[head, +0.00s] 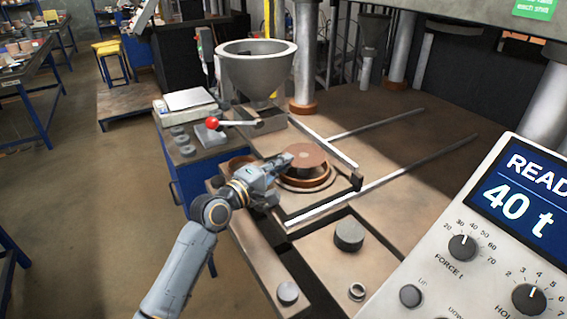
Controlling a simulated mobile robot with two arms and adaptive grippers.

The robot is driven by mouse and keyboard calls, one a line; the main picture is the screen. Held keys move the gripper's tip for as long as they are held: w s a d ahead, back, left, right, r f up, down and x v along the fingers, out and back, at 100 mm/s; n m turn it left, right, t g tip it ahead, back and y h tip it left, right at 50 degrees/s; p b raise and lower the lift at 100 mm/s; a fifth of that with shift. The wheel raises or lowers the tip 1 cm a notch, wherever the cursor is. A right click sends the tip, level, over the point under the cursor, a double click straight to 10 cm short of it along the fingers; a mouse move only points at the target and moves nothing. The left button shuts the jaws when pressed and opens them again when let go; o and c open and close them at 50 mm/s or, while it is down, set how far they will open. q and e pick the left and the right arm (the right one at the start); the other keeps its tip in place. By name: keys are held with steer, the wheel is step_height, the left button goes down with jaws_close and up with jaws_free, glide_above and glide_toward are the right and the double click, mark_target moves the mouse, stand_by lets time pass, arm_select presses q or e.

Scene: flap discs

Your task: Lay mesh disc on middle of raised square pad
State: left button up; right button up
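My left gripper (286,161) reaches in from the left over the press table. Its fingertips are at the left edge of a flat brown round disc (308,154), which may be the mesh disc; its weave is too small to see. The disc looks level, over the opening of a copper-coloured ring (322,183) on a round base. I cannot tell whether the fingers grip the disc or only overlap it in the view. No raised square pad can be clearly picked out. My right gripper is not in view.
A grey hopper bowl (256,68) stands behind my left gripper. A lever with a red ball (212,122) is to the left. A dark round block (349,235) sits nearer. The control panel (480,250) fills the lower right. Pale rails (390,170) cross the table.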

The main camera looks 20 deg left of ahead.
arm_select(q)
steer(key=o, duration=0.5)
steer(key=shift+s, duration=0.1)
steer(key=v, duration=1.2)
steer(key=shift+r, duration=0.1)
